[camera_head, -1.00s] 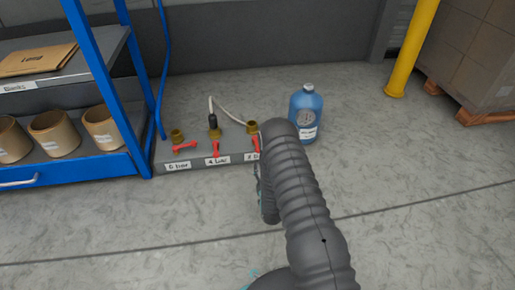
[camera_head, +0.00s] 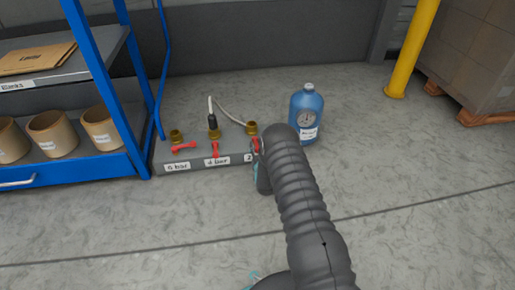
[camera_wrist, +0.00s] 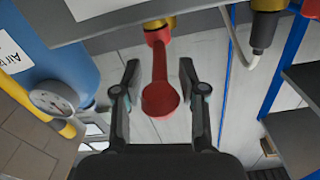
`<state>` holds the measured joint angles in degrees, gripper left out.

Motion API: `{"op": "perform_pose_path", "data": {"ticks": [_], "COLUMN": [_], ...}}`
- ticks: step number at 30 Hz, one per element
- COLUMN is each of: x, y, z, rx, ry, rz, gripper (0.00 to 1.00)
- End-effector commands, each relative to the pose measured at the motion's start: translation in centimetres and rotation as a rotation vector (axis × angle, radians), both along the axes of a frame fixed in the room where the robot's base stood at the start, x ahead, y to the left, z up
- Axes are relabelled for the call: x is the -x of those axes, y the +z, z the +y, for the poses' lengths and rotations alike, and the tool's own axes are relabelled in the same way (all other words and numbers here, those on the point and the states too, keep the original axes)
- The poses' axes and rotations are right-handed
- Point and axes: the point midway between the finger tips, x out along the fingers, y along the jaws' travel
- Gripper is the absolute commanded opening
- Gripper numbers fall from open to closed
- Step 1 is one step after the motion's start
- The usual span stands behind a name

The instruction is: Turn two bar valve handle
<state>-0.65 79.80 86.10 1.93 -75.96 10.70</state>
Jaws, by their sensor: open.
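The two bar valve handle is a red lever (camera_wrist: 160,92) on a brass valve (camera_wrist: 157,24) in the wrist view. My gripper (camera_wrist: 159,70) is open, with one finger on each side of the lever and visible gaps between. In the head view a bit of the red lever (camera_head: 256,146) shows beside my arm, above a label starting with "2" (camera_head: 249,159). My arm hides the rest of the label and most of the gripper there. The six bar (camera_head: 184,147) and four bar (camera_head: 216,149) red handles sit to the left on the same grey block (camera_head: 200,157).
A blue bottle (camera_head: 308,112) with a gauge stands just right of the block. A blue shelf rack (camera_head: 90,75) stands close on the left. A hose (camera_head: 230,113) rises behind the valves. A yellow post (camera_head: 411,50) is at the back right. The front floor is clear.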

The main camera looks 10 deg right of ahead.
Motion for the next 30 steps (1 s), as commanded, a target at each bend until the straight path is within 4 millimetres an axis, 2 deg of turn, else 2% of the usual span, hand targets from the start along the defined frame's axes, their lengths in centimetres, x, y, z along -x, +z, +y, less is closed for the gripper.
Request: {"op": "perform_pose_path", "data": {"ticks": [9, 10, 15, 26, 30], "x": [-0.29, -0.29, -0.27, -0.1, 0.44], "y": [-0.02, -0.02, -0.03, -0.09, -0.09], "z": [-0.02, -0.02, -0.02, -0.08, -0.87], "rx": [0.0, 0.0, 0.0, 0.0, 0.0], "ry": [0.0, 0.0, 0.0, 0.0, 0.004], "rz": [0.001, 0.001, 0.001, 0.002, 0.003], "gripper": [0.41, 0.39, 0.0, 0.0, 0.0]}}
